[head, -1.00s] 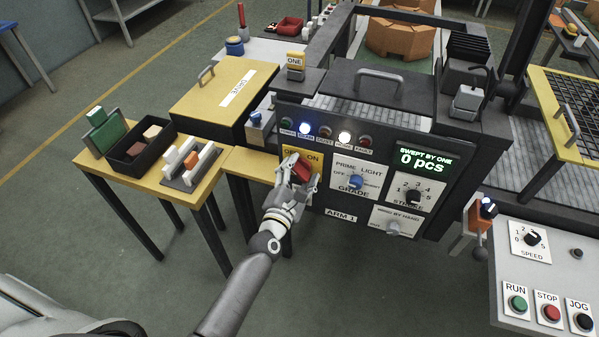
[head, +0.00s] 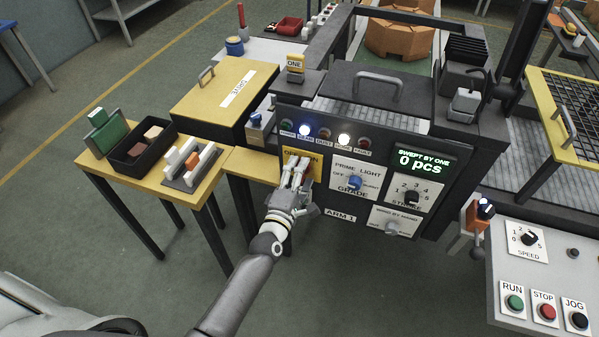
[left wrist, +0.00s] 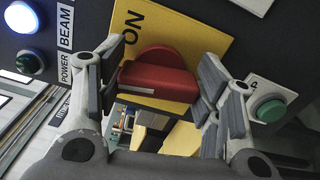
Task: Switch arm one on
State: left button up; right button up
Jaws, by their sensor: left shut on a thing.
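The ARM 1 panel (head: 345,217) stands at the middle of the head view. Its yellow OFF/ON plate (head: 289,154) is at upper left; it also shows in the left wrist view (left wrist: 185,22). The red rotary knob (left wrist: 158,80) is in front of this plate. Its bar lies across the wrist view, with a white mark at the left end. ON reads sideways above left of it; OFF is hidden. My left gripper (head: 296,164) is shut on the bar, a finger at each end. It hides the knob in the head view. My right gripper is out of view.
The blue GRADE knob (head: 354,183), STROKE dial (head: 412,197) and grey hand knob (head: 392,229) are right of my gripper. Above are status lamps, one lit blue (head: 304,131) and one lit white (head: 344,140). A yellow table (head: 205,190) with trays stands left.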

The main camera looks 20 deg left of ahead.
pick_arm(q)
jog(key=m+p, duration=0.1)
jog(key=m, duration=0.4)
jog(key=shift+f+m, duration=0.15)
jog(key=shift+m, duration=0.15)
jog(key=m+p, duration=0.1)
jog(key=m, duration=0.3)
jog(key=shift+f+m, duration=0.15)
jog(key=shift+m, duration=0.55)
jog(key=o, duration=1)
jog(key=shift+s, duration=0.1)
jog(key=s, duration=1.2)
jog(key=shift+a, duration=0.25)
jog(key=shift+w, duration=0.1)
